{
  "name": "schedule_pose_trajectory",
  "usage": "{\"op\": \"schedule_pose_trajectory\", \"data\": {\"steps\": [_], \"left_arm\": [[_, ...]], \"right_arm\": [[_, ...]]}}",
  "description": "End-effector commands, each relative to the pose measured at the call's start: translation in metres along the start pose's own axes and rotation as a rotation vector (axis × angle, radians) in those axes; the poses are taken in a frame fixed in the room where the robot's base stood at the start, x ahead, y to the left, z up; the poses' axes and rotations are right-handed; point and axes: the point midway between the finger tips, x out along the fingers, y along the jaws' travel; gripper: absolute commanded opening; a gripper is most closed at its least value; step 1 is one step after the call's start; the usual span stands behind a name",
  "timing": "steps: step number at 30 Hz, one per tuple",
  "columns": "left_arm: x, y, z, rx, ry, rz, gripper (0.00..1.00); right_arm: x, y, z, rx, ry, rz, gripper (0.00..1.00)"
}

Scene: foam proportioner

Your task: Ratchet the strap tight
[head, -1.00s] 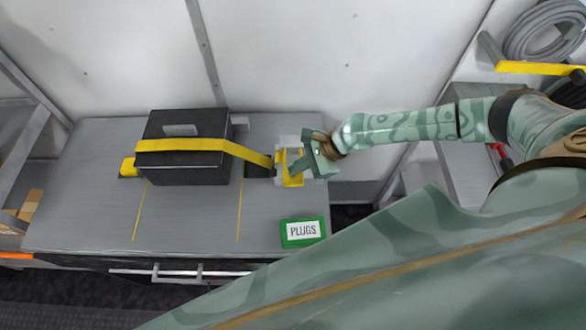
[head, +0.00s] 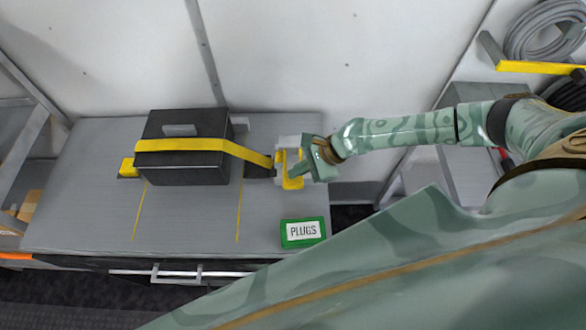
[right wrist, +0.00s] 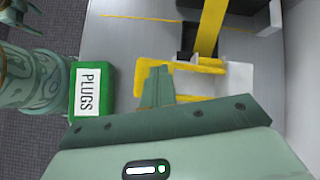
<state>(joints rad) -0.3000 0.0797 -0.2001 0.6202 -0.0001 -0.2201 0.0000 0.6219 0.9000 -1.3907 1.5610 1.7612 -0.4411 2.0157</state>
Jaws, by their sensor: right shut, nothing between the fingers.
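A yellow strap (head: 185,144) runs across the front and over the top of a black case (head: 190,165) and slopes down right to the ratchet. It shows in the right wrist view (right wrist: 210,28) too. The ratchet has a yellow frame-like handle (head: 293,184), also in the right wrist view (right wrist: 190,98), on a pale block (right wrist: 239,77). My right gripper (head: 306,170) is shut and empty at the handle. In the right wrist view its fingers (right wrist: 157,84) overlap the handle's opening; contact is unclear. My left gripper is not in the head view.
The grey bench top (head: 90,200) has yellow lines and is clear in front of the case. A green PLUGS box (head: 303,233) stands near its front right corner. A drawer handle (head: 178,273) juts from the bench front. A white wall rises behind.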

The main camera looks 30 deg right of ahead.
Motion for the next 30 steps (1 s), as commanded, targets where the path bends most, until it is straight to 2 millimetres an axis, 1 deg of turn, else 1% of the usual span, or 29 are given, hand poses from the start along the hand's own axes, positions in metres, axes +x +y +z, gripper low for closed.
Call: {"op": "schedule_pose_trajectory", "data": {"steps": [30], "left_arm": [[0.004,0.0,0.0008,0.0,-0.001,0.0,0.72]], "right_arm": [[0.0083,0.0067,-0.0064,0.0,0.001,0.002,0.0]]}}
